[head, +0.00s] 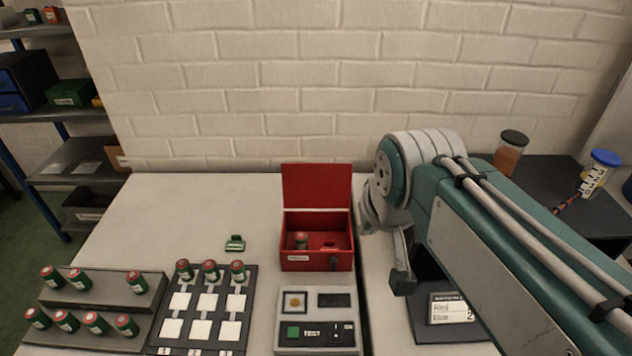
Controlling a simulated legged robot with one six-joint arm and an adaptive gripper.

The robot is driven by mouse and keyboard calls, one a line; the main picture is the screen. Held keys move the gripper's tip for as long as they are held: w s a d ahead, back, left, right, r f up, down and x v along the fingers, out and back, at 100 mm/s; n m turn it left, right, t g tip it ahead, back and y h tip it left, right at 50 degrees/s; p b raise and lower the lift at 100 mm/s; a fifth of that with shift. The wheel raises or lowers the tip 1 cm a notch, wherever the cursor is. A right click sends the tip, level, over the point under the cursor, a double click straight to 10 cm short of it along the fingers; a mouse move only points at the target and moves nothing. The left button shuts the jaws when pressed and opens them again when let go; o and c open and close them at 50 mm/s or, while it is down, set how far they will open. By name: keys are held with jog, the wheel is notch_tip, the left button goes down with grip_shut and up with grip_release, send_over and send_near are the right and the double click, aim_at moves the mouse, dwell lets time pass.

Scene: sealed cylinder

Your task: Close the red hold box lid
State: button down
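The red hold box (302,263) stands on the light table near the wall. Its red lid (317,186) is open and stands upright at the back edge. Inside are a small green cylinder with a reddish top (301,240) and a small red item at the right that I cannot make out. A dark latch shows on the box front. My gripper (402,278) is to the right of the box, apart from it, pointing down. It is partly hidden by my arm, and I cannot tell whether its fingers are open or shut.
A grey device with a green button (293,332) is in front of the box. A grid tray (202,345) and a stepped rack (105,290) with several green cylinders stand left. A green clip-like piece (235,243) lies on clear table. A label display (450,309) is right.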

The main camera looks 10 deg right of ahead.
jog(key=w+r, duration=0.4)
jog(key=w, duration=0.8)
jog(key=m+g, duration=0.1)
jog(key=g, duration=0.1)
send_over(317, 184)
jog(key=s+d, duration=0.1)
jog(key=s, duration=0.2)
notch_tip(317, 184, down, 2)
jog(key=w+f+m, duration=0.1)
jog(key=w+f, duration=0.5)
jog(key=w, duration=0.3)
notch_tip(317, 184, down, 10)
jog(key=s, duration=0.1)
jog(key=shift+a+g, duration=0.15)
jog(key=shift+g, duration=0.15)
jog(key=shift+s+h, duration=0.1)
jog(key=shift+h, duration=0.2)
